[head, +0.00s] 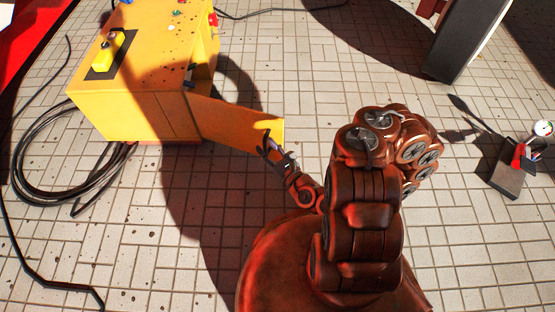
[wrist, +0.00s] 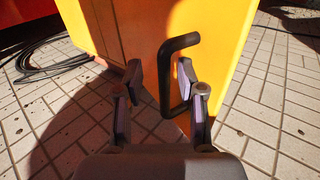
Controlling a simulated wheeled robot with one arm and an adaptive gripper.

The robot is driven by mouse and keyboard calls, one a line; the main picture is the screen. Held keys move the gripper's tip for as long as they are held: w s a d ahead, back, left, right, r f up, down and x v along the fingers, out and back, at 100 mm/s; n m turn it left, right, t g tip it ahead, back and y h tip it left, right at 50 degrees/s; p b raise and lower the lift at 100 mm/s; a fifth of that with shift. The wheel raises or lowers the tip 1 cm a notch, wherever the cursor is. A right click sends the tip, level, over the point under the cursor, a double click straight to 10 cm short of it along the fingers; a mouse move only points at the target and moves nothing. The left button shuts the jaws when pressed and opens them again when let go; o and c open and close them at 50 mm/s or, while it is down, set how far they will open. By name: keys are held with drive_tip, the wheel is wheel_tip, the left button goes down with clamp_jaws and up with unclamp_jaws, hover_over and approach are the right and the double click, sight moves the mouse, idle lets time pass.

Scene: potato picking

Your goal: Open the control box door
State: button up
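The yellow control box (head: 135,75) stands on the tiled floor at upper left in the head view. Its yellow door (head: 225,118) is swung outward from the box's right side, and it also shows in the wrist view (wrist: 225,45). A dark bent handle (wrist: 180,42) is fixed to the door. My gripper (wrist: 160,72) is open at the handle. The handle's upright bar appears between the two fingers, with a gap to the left finger. Contact with the right finger cannot be told. In the head view my gripper (head: 268,142) is at the door's free end.
Black cable coils (head: 50,165) lie on the floor left of the box. A dark box with small items (head: 508,165) is at the far right, and a dark upright panel (head: 465,40) stands at upper right. Tiled floor in front of the door looks clear.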

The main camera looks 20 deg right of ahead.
drive_tip(key=v, duration=0.6)
drive_tip(key=shift+f, duration=0.25)
idle(0.3)
